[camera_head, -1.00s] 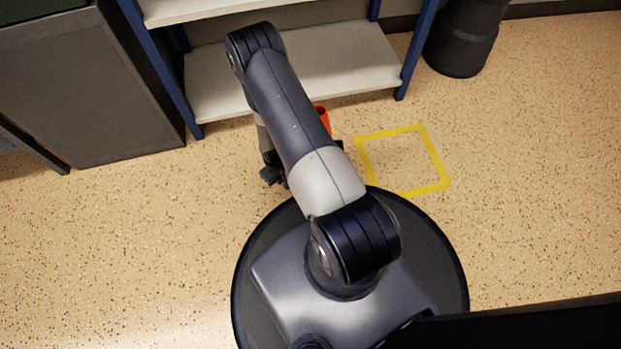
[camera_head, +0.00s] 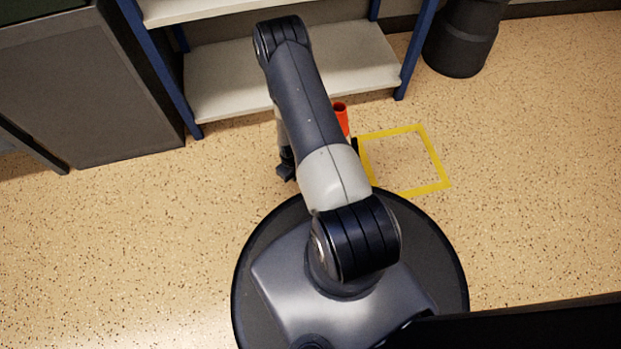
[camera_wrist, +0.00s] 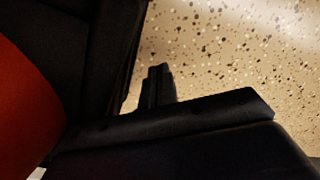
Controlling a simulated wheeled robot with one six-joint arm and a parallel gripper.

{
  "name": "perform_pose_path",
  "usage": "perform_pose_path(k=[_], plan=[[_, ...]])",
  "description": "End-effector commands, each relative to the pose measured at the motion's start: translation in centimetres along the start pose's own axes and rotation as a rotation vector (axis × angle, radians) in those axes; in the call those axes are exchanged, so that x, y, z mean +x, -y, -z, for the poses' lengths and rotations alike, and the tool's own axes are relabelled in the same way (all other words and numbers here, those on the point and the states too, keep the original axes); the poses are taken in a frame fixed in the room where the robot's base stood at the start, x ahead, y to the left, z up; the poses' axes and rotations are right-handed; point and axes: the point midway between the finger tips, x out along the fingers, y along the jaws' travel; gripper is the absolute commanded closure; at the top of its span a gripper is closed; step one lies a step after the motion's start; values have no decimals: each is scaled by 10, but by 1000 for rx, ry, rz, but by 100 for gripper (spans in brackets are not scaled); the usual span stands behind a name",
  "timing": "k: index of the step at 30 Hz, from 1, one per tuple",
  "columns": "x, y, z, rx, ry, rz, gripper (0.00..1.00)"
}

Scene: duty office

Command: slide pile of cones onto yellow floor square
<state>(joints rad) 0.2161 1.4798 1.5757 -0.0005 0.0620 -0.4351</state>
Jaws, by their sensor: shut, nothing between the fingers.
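The pile of cones (camera_head: 341,117) shows as an orange top just right of my arm in the head view; the arm hides most of it. A dark edge low on its right lies close to the left line of the yellow floor square (camera_head: 437,170). I cannot tell whether they overlap. My gripper (camera_head: 286,172) is low on the left side of the arm, partly hidden, and is shut with nothing held. In the wrist view, an orange surface (camera_wrist: 25,110) fills the left edge, close to the camera, beside dark parts.
A shelf unit (camera_head: 220,85) with blue posts stands behind the arm. A grey cabinet (camera_head: 110,100) is at the left and a dark bin (camera_head: 462,40) at the back right. The speckled floor inside and right of the square is clear.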

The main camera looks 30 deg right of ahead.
Motion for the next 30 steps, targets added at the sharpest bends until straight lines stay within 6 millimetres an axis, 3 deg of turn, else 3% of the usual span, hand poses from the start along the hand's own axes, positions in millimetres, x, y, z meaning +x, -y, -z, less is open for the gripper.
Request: perform_pose_path(k=[1,30], plan=[[17,0,-20,19,35,16,100],[17,-44,-40,16,27,13,100]])
